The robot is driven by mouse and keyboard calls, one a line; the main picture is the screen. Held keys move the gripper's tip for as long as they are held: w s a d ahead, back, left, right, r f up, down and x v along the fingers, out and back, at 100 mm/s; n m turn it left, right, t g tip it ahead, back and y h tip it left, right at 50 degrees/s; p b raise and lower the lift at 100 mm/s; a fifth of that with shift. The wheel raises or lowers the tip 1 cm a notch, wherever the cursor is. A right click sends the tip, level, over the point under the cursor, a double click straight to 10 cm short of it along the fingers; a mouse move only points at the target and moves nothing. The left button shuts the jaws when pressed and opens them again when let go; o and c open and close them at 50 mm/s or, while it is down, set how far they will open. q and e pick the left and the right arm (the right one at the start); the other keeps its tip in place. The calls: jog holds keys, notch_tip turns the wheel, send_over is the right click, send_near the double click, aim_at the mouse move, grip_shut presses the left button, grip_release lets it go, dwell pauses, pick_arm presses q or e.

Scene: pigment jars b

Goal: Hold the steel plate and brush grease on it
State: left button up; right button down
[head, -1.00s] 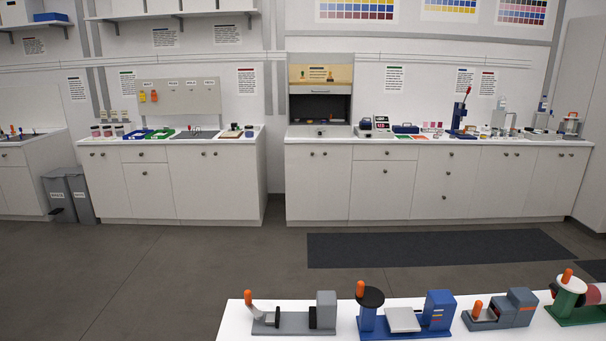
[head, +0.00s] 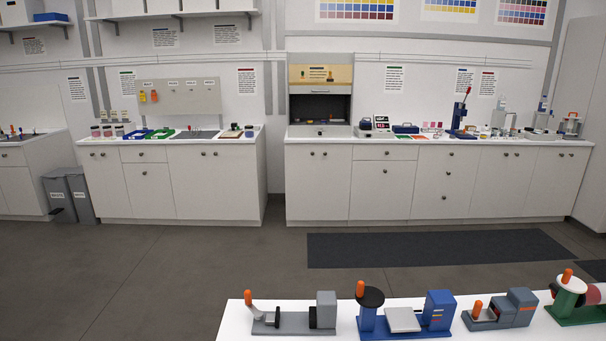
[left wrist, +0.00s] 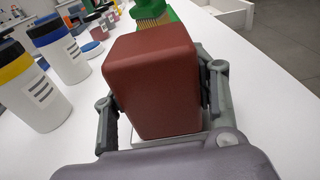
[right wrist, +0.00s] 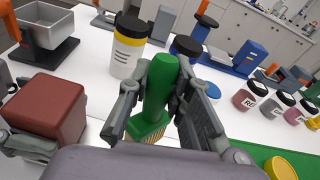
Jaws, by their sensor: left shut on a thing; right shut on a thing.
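My left gripper (left wrist: 162,90) is shut on a red-brown block (left wrist: 150,65) with rounded edges, its fingers on both sides. A thin pale edge (left wrist: 165,141) shows under the block; I cannot tell whether this is the steel plate. The block also shows at the left of the right wrist view (right wrist: 45,105). My right gripper (right wrist: 165,85) is shut on the handle of a green brush (right wrist: 158,90) with tan bristles (right wrist: 143,130) pointing down. In the left wrist view the bristles (left wrist: 151,22) are just beyond the block, apparently apart from it. Neither gripper shows in the head view.
A white, yellow-banded bottle (left wrist: 30,90) and a blue-banded one (left wrist: 62,50) stand on the white table (left wrist: 265,110). Small labelled jars (right wrist: 250,98) and a green mat (right wrist: 252,153) with a yellow disc (right wrist: 281,168) lie right of the brush. Bench machines (head: 405,318) stand farther off.

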jog(key=shift+s+f+b, duration=0.1)
jog(key=shift+f+b, duration=0.5)
dwell(2.2)
jog(key=shift+s+d+f+m+t, duration=0.15)
jog(key=shift+s+f+t, duration=0.15)
jog(key=shift+f, duration=0.25)
jog(key=shift+s+d+f+m+t, duration=0.1)
jog(key=shift+s+f+m+t, duration=0.05)
jog(key=shift+f+t, duration=0.35)
jog(key=shift+s+d+f, duration=0.2)
jog(key=shift+f, duration=0.15)
jog(key=shift+f, duration=0.6)
dwell(0.4)
